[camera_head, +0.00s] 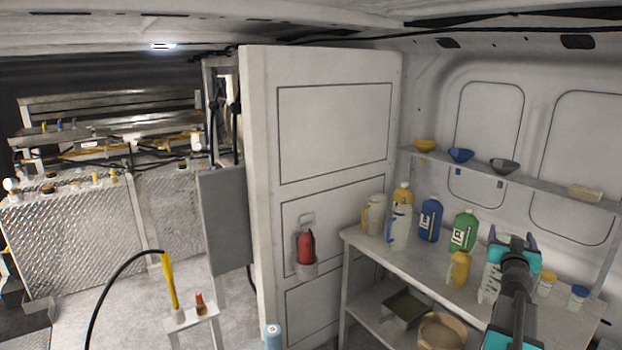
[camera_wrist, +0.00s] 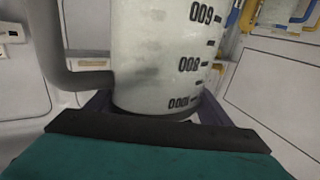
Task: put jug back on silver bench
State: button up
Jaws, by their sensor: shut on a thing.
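My gripper (camera_head: 513,243) is at the right of the head view, over the silver bench (camera_head: 425,264). It is shut on a whitish measuring jug (camera_head: 489,281), which is partly hidden behind my wrist. In the wrist view the jug (camera_wrist: 150,60) stands between the dark fingers, with black volume marks on its side and a grey handle at the left. The marks read upside down in that view. I cannot tell whether the jug's base touches the bench top.
On the bench stand white jugs (camera_head: 398,228), a blue bottle (camera_head: 430,220), a green bottle (camera_head: 465,230) and a yellow jug (camera_head: 459,268). Small tubs (camera_head: 578,297) stand at the right. A wall shelf (camera_head: 520,175) holds funnels. The bench's front left is bare.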

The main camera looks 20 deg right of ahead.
jog(key=w+a+f+n+t+y+b, duration=0.2)
jog(key=w+a+f+n+y+b, duration=0.3)
jog(key=a+f, duration=0.55)
jog(key=w+a+f+n+t+y+b, duration=0.1)
jog(key=w+a+f+t+y, duration=0.15)
jog(key=w+a+f, duration=0.75)
jog(key=w+a+f+n+t+y+b, duration=0.1)
jog(key=w+a+f+n+y+b, duration=0.25)
jog(key=a, duration=1.15)
jog(key=s+a+f+n+g+y+b, duration=0.1)
jog(key=a+f+n+y, duration=0.3)
jog(key=a, duration=0.6)
jog(key=s+a+f+n+g+y+b, duration=0.1)
jog(key=a+f+y, duration=0.2)
jog(key=a+y, duration=0.55)
jog(key=s+a+r+n+g+y, duration=0.4)
jog(key=s+a, duration=0.4)
jog(key=a, duration=0.3)
jog(key=shift+s+a+n+g, duration=0.15)
jog(key=shift+a+n+g, duration=0.25)
jog(key=shift+n+g, duration=0.45)
